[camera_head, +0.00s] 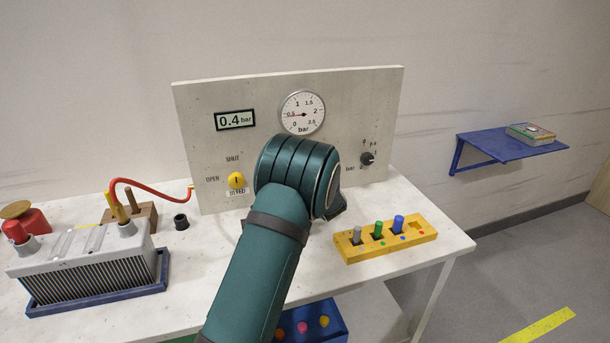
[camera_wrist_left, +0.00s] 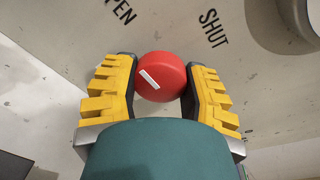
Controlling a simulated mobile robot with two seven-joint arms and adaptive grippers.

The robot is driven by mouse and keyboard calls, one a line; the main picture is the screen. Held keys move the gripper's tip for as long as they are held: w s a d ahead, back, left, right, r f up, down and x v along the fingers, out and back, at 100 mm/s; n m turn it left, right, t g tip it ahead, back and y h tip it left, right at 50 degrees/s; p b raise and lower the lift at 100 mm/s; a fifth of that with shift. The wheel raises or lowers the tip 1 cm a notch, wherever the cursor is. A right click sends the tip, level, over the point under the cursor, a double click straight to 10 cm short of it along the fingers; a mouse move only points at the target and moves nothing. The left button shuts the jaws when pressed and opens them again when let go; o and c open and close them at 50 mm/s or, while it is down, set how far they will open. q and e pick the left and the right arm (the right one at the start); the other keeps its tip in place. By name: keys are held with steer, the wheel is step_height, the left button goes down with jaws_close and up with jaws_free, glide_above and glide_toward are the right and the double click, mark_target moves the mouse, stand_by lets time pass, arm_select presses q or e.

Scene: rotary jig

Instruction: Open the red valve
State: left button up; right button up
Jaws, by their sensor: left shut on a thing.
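The red valve (camera_wrist_left: 166,85) is a round red knob with a white mark, seen in the left wrist view on the pale panel. The mark sits left of the knob's middle and slants from upper left to lower right. The word OPEN is at the upper left of the knob and SHUT at the upper right. My left gripper (camera_wrist_left: 160,70) is shut on the knob, one yellow-backed finger on each side. In the head view my arm hides the valve and the gripper. The panel (camera_head: 350,100) carries a dial gauge (camera_head: 302,112) and a display (camera_head: 235,120) reading 0.4 bar. My right gripper is out of view.
A yellow bleed knob (camera_head: 236,181) and a dark knob (camera_head: 367,159) flank my arm on the panel. A yellow rack (camera_head: 385,245) with coloured pegs stands at right on the white table. A finned block (camera_head: 85,265) with a red hose (camera_head: 150,190) stands at left.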

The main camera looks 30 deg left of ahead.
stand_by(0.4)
arm_select(q)
steer(key=o, duration=1.2)
steer(key=v, duration=1.2)
